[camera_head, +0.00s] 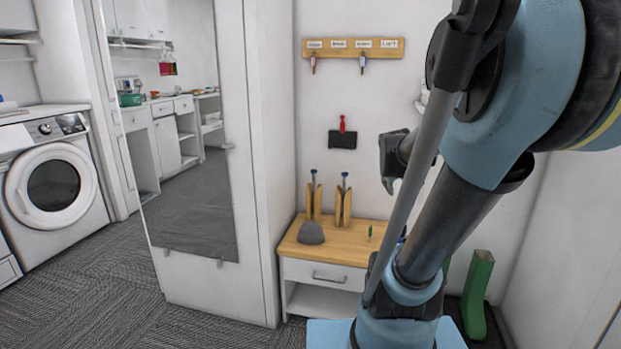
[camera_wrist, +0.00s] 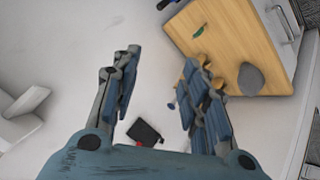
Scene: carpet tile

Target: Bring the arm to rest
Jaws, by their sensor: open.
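My gripper (camera_head: 391,168) shows in the head view, partly hidden behind my own arm. It is in front of the white back wall, above the right part of a low wooden-topped bench (camera_head: 290,246). In the wrist view my gripper (camera_wrist: 160,64) has its two fingers spread wide apart, with nothing held between them. Beyond the gap I see pale wall. My arm fills the right side of the head view, with its upper part raised high and bent.
A grey cap (camera_head: 311,233), wooden shoe trees (camera_head: 343,206) and a small green item (camera_head: 370,232) are on the bench. A key rack (camera_head: 352,47) and a black item (camera_head: 343,140) hang on the wall. Green boots (camera_head: 478,297) stand at right. Carpet at left is clear.

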